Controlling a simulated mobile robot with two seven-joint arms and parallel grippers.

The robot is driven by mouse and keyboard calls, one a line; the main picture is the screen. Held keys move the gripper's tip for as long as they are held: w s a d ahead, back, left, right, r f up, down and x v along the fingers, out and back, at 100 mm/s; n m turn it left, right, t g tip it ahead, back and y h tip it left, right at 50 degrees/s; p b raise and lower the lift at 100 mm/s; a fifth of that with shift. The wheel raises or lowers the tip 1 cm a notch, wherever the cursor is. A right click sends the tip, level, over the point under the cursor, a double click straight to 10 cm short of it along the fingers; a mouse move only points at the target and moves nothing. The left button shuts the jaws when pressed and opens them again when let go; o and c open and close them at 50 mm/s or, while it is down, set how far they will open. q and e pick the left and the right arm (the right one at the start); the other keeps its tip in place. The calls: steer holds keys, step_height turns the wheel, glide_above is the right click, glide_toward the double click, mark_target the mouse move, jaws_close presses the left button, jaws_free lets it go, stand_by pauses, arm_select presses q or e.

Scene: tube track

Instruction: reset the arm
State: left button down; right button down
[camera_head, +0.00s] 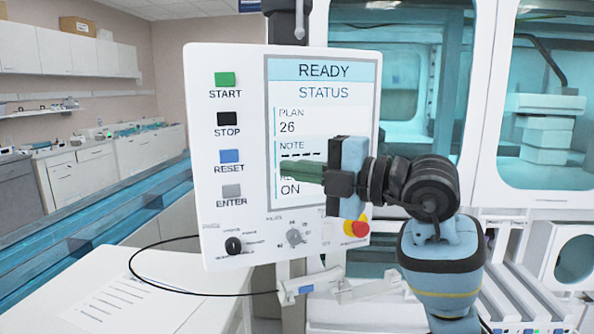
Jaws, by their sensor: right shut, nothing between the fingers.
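My right gripper (304,172) is shut and empty. It comes in from the right, with its fingers pointing left in front of the lower part of the panel's screen (322,100). The white control panel (215,185) stands upright in the middle. The screen reads READY, STATUS, PLAN 26 and ON; part of the text is hidden by the gripper. My left gripper is not in view.
Left of the screen are the green START (225,79), black STOP (228,118), blue RESET (229,156) and grey ENTER (231,191) buttons. Below are two knobs (234,245) and a red emergency button (361,228). A paper sheet (118,303) lies on the white table (185,280).

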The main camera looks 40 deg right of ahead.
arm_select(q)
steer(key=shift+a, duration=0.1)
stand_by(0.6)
